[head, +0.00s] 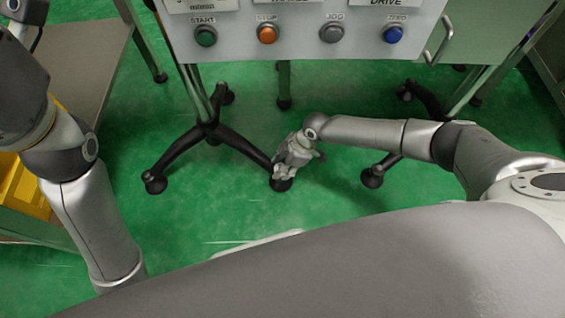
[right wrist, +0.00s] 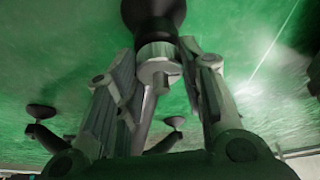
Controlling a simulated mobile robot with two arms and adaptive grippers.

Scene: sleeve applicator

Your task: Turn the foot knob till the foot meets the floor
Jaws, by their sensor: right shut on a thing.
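The black foot (head: 281,185) is at the right front end of a black splayed stand base (head: 212,131) in the head view. My right gripper (head: 284,171) reaches down over it and partly hides it. In the right wrist view the foot (right wrist: 155,16) shows as a dark flared piece at the top. A short grey round knob (right wrist: 158,68) sits beside it, between the fingers of my right gripper (right wrist: 160,72). The fingers are shut on the knob from both sides. I cannot tell whether the foot touches the floor. My left arm shows at the left; its gripper is not seen.
A control panel (head: 300,52) with several coloured buttons hangs above the stand. Another black foot (head: 372,177) stands to the right and one (head: 155,184) to the left. A grey table (head: 90,60) and yellow bin (head: 22,190) are at the left. Green floor (head: 190,215) is open in front.

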